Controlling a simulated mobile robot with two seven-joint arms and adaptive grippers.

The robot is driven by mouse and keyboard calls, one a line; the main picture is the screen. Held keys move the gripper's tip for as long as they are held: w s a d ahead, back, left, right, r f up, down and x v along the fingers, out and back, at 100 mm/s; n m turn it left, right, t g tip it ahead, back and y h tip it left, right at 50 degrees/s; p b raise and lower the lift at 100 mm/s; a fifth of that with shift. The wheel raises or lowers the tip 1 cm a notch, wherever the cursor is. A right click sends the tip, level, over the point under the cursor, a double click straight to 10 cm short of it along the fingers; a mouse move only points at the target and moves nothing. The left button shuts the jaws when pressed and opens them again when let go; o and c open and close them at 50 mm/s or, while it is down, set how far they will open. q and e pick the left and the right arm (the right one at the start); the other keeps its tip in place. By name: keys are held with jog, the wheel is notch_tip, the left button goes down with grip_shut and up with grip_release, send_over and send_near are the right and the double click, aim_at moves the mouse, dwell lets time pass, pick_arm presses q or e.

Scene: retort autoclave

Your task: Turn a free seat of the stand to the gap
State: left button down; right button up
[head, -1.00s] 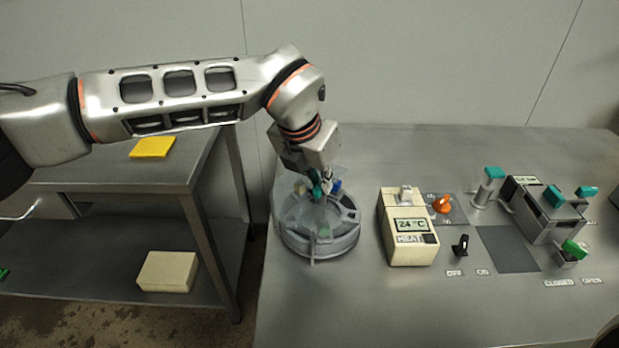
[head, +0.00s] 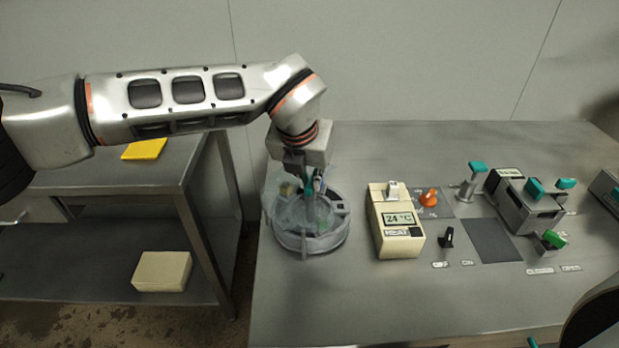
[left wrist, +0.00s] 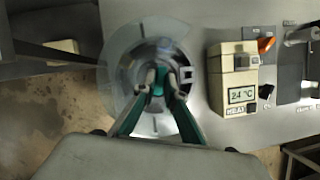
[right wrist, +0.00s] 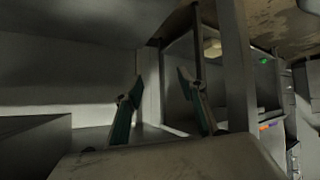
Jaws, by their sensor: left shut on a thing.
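The stand (head: 308,243) is a round grey ring with a clear, see-through part, at the left end of the steel table. It also shows in the left wrist view (left wrist: 186,126), partly behind my fingers. My left gripper (head: 309,194) points down over its middle. In the left wrist view its teal fingers (left wrist: 160,84) are shut on the stand's central part, mostly hidden by the fingertips. A small tan item (head: 287,190) shows at the stand's back left. I cannot make out which seats are free or where the gap is. My right gripper (right wrist: 162,86) is open and empty, away from the stand.
A cream heater box (head: 396,232) reading 24 °C stands right of the stand. Beyond it are an orange knob (head: 429,197), a black switch (head: 447,237) and a metal device (head: 526,212) with teal handles. A lower shelf unit (head: 110,178) stands to the left.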

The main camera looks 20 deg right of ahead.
jog(key=shift+w, duration=0.15)
pick_arm(q)
jog(key=c, duration=2.1)
grip_release()
pick_arm(e)
jog(key=shift+w+r, duration=0.3)
jog(key=shift+w, duration=0.15)
pick_arm(q)
jog(key=shift+s+r, duration=0.1)
jog(key=shift+r, duration=0.15)
jog(key=v, duration=1.1)
jog(key=shift+a+r, duration=0.1)
jog(key=shift+r, duration=0.1)
pick_arm(e)
jog(key=shift+s+f, duration=0.15)
jog(key=shift+s, duration=0.15)
